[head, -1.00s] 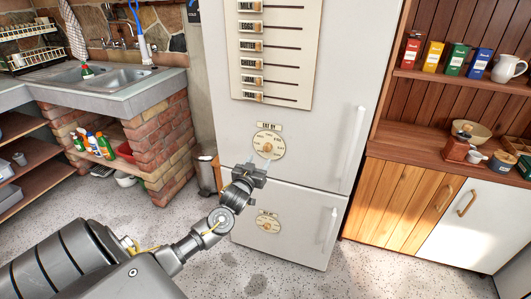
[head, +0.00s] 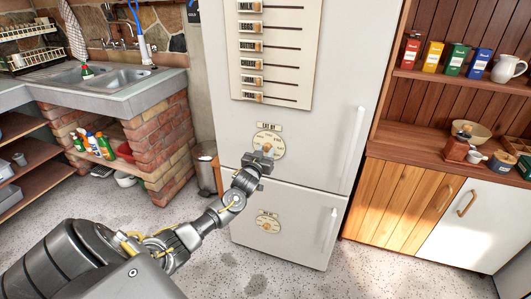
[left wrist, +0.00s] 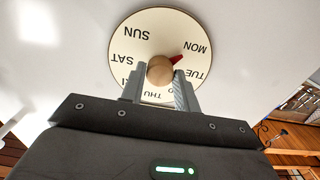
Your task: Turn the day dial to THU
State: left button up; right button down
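The round cream day dial (head: 276,142) is on the white fridge's upper door, under an "EAT BY" label. In the left wrist view the dial (left wrist: 128,52) shows day names around a wooden knob (left wrist: 160,70). My left gripper (head: 265,156) is at the dial. In the left wrist view its fingers (left wrist: 160,78) stand on either side of the knob, very close to it; whether they press on it I cannot tell. My right gripper is not in view.
A second, lower dial (head: 268,223) is on the fridge's bottom door. A slider panel (head: 273,50) is above the day dial. A vertical handle (head: 353,150) is on the upper door's right. A bin (head: 205,174) stands left of the fridge; wooden cabinets (head: 405,195) are right.

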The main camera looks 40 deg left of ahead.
pick_arm(q)
jog(key=c, duration=0.5)
jog(key=shift+o, duration=0.2)
